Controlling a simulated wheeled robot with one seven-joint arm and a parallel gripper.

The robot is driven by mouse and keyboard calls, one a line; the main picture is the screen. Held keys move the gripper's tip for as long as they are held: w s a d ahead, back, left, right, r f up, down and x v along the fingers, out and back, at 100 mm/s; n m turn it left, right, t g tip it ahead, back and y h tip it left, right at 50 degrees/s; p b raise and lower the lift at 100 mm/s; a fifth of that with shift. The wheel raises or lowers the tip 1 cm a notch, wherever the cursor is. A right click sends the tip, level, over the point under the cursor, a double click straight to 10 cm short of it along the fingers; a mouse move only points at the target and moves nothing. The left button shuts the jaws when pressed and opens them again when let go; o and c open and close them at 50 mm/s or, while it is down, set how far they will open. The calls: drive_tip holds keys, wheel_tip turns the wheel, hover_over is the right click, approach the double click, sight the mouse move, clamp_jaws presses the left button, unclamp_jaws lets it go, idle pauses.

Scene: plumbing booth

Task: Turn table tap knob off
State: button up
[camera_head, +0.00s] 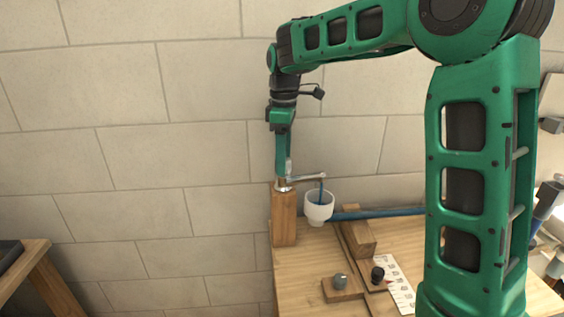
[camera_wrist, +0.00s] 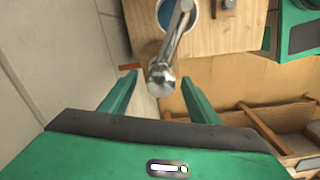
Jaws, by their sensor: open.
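The chrome table tap (camera_head: 308,178) stands on an upright wooden block (camera_head: 284,218), its spout reaching right over a white cup (camera_head: 319,208). A thin blue stream (camera_head: 321,193) shows between spout tip and cup. In the wrist view, the tap's shiny knob (camera_wrist: 160,77) lies between the fingertips of my gripper (camera_wrist: 159,79), with gaps seen on both sides. My gripper is open and points down over the tap; in the head view, my gripper (camera_head: 283,168) hides part of the knob. The cup's blue inside (camera_wrist: 170,14) shows at the top of the wrist view.
A blue pipe (camera_head: 378,213) runs along the back of the wooden table (camera_head: 300,278). A wooden block (camera_head: 358,237), a small board with a grey knob (camera_head: 340,282) and a black knob (camera_head: 377,275) stand to the right. The tiled wall (camera_head: 200,160) is close behind.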

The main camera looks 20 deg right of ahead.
drive_tip(key=shift+f, duration=0.55)
drive_tip(key=c, duration=1.1)
drive_tip(key=shift+o, duration=0.2)
